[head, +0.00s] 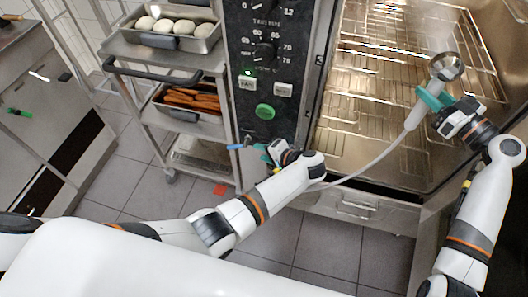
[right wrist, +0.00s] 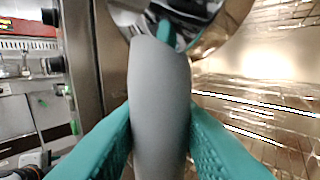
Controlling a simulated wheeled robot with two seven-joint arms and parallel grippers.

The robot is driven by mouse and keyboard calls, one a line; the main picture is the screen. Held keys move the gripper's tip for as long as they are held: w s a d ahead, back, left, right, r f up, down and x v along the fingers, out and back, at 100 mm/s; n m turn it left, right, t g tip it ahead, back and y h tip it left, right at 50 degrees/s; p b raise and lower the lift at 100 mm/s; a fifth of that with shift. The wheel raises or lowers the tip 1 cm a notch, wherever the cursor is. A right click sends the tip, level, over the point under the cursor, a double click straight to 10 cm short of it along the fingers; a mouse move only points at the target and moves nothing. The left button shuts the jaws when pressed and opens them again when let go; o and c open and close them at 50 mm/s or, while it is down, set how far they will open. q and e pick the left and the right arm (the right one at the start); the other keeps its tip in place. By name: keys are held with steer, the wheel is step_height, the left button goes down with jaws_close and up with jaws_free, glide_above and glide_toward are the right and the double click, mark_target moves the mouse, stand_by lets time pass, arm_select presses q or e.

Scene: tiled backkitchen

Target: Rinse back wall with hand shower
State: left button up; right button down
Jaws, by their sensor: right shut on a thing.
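The hand shower has a grey handle and a round metal head (head: 447,66). My right gripper (head: 432,103) is shut on its handle, in front of the open oven. In the right wrist view the grey handle (right wrist: 160,85) stands between both teal fingers, with the shower head partly hidden beyond it. A pale hose (head: 372,167) curves from the handle down left to the oven's lower front edge. The lit oven cavity holds wire racks (head: 385,65), which partly cover its back wall. My left gripper (head: 266,152) is beside the control panel, near a small blue item; its grasp is unclear.
The oven control panel (head: 265,60) stands left of the cavity. A metal trolley (head: 152,62) holds a tray of white round items (head: 175,38) and a tray of orange-brown items (head: 190,99). A steel cabinet (head: 50,120) is at far left. Tiled floor (head: 325,250) is open below the oven.

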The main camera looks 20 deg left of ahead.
arm_select(q)
steer(key=shift+a+f, duration=0.15)
steer(key=c, duration=0.4)
steer(key=a+f+m+t, duration=0.1)
steer(key=a+f+m, duration=0.1)
steer(key=a+f+m+t+h, duration=0.1)
steer(key=f+m, duration=0.1)
steer(key=shift+w+a+f+m, duration=0.1)
steer(key=shift+a+f+m, duration=0.1)
steer(key=shift+a+m, duration=0.2)
jaws_close()
steer(key=s+a+f+m+t+h, duration=0.1)
steer(key=a+f+m+t+h, duration=0.3)
steer(key=m, duration=0.4)
steer(key=s+a+r+m+t+h, duration=0.1)
steer(key=s+a+m+h, duration=0.15)
steer(key=m+h, duration=0.35)
steer(key=s+a+m+h, duration=0.2)
steer(key=s+m+h, duration=0.15)
steer(key=m, duration=0.55)
steer(key=d+x, duration=0.1)
steer(key=x, duration=0.9)
steer(key=shift+a+r, duration=0.7)
steer(key=shift+r, duration=0.2)
steer(key=shift+a+r, duration=0.65)
steer(key=shift+r, duration=0.25)
